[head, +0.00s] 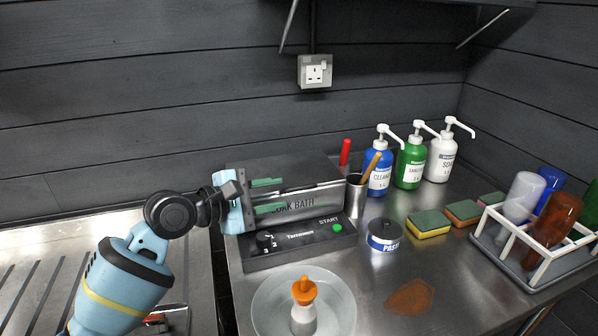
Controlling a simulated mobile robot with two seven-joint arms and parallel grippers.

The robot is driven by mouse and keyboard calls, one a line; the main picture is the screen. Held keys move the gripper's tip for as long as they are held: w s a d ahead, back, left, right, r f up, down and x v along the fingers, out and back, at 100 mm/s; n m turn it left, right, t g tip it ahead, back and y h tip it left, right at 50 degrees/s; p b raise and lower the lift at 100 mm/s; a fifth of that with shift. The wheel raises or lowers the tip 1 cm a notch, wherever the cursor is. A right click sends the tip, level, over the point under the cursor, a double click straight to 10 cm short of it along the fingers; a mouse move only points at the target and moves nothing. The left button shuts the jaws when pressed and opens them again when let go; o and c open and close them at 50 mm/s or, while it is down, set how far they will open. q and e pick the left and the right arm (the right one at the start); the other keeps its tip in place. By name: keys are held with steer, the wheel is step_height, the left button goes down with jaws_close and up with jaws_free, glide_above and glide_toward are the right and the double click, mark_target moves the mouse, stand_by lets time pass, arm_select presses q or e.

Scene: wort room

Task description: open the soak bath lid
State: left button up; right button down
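The soak bath (326,200) is a dark grey box on the steel counter, with its name on the front and a control panel below. Its lid (290,168) lies flat and looks closed. My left gripper (282,195) is at the left part of the bath's front, near the lid's front edge. Its two green fingers are apart, one higher and one lower, with nothing clearly between them. I cannot tell whether they touch the lid. The gripper hides the bath's left front corner. My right gripper is not seen.
A round tin (384,236), sponges (428,223) and a bottle rack (535,280) are to the right.

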mark_target(298, 189)
arm_select(q)
steer(key=shift+w, duration=0.2)
steer(key=x, duration=0.5)
steer(key=shift+d+b, duration=0.3)
steer(key=shift+d, duration=0.2)
steer(key=shift+x, duration=0.85)
steer(key=shift+w+r, duration=0.1)
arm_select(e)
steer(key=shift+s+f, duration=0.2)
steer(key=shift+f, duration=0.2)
arm_select(q)
steer(key=c, duration=0.7)
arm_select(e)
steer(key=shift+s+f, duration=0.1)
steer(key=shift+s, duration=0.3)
